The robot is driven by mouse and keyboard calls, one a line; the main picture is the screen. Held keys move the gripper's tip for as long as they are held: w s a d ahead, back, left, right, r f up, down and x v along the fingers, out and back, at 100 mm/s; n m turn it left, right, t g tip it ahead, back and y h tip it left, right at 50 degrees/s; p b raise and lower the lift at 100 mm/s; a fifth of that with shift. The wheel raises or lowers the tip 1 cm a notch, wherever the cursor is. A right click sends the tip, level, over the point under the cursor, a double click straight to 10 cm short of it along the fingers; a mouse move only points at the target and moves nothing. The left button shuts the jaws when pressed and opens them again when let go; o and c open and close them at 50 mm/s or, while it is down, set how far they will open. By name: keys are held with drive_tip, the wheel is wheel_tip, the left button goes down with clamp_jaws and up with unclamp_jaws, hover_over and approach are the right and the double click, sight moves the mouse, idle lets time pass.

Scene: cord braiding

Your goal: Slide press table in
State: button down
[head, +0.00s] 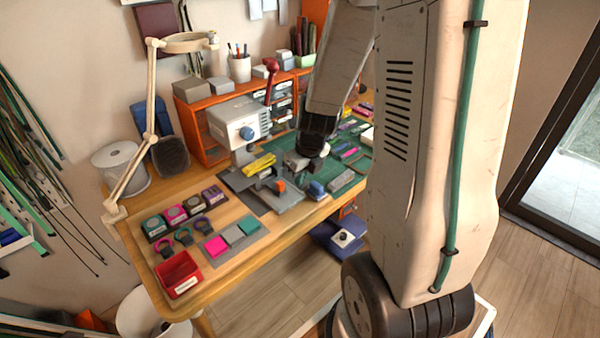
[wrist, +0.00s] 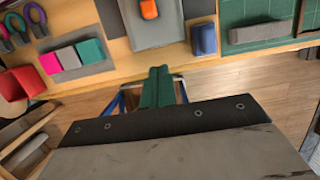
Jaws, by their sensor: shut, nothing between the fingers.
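The press (head: 238,125) stands on the bench, with a pale head, a blue knob and a lever ending in a red ball. Its grey press table (head: 285,203) sits low at the front, with an orange part (head: 280,186) on it. In the wrist view the grey table (wrist: 155,36) lies near the bench's front edge, its orange part (wrist: 149,9) at the top. My gripper (head: 298,163) is beside the press. In the wrist view its green fingers (wrist: 158,70) are shut and empty, their tips just short of the table's near edge. I cannot tell whether they touch.
A blue block (wrist: 204,39) and a grey bar (wrist: 262,32) lie to the right of the press table. Pink, grey and teal blocks (head: 232,236) and a red bin (head: 178,274) are to the left. A lamp (head: 149,120) stands at the bench's left. Floor is open in front.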

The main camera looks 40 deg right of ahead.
drive_tip(key=x, duration=0.7)
drive_tip(key=shift+f, duration=0.1)
drive_tip(key=w, duration=0.3)
drive_tip(key=shift+w, duration=0.1)
drive_tip(key=shift+w+a, duration=0.1)
drive_tip(key=shift+w, duration=0.3)
